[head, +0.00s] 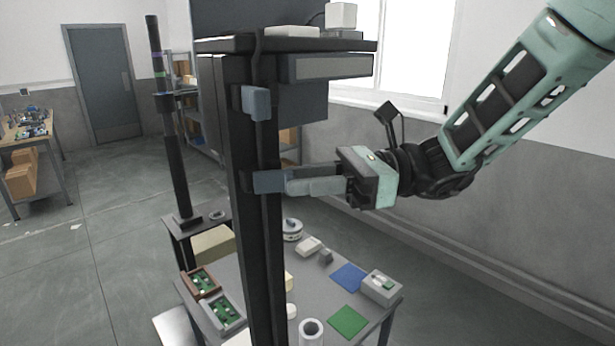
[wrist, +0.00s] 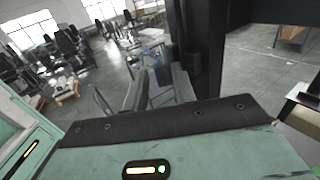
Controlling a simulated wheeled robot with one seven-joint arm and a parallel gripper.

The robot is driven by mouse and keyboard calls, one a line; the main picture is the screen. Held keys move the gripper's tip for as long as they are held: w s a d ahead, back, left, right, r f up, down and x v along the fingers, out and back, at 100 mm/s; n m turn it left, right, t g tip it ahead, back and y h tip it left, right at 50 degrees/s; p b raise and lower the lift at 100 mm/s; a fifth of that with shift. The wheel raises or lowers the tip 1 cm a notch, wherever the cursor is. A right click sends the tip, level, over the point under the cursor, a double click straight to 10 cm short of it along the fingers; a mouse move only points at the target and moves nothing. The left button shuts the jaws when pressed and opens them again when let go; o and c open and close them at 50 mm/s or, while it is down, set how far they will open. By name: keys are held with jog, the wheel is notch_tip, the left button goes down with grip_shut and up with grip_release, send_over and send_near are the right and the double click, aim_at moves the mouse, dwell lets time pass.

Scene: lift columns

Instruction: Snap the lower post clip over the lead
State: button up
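The lower post clip (head: 268,182) is a blue-grey block on the black post, at mid-height. The lead (head: 258,50) is a thin black cord that comes over the table top's edge and runs down the post. It is hard to tell from the dark post lower down, and whether it lies inside the lower clip cannot be told. My gripper (head: 290,181) points left at the lower clip, its fingertips at the clip's right end. In the wrist view my gripper's two grey fingers (wrist: 160,88) are apart, and contact with the clip is unclear.
A similar upper clip (head: 256,103) sits higher on the post. A desk top (head: 220,45) with a drawer (head: 330,67) is above. A low grey table (head: 255,270) below holds trays, mats and small parts. Another thin black column (head: 172,150) stands to the left.

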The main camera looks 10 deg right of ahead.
grip_shut()
jog(key=shift+w, duration=0.1)
jog(key=w+n+g+p, duration=0.1)
jog(key=g, duration=0.1)
jog(key=n+g+h+p, duration=0.1)
jog(key=n+g, duration=0.1)
jog(key=w+n+g+p, duration=0.1)
jog(key=g, duration=0.1)
jog(key=shift+w+a+r+g+h, duration=0.1)
jog(key=shift+w+a+g+h, duration=0.05)
jog(key=shift+w+g+h, duration=0.2)
dwell(0.6)
jog(key=shift+o, duration=1.5)
grip_release()
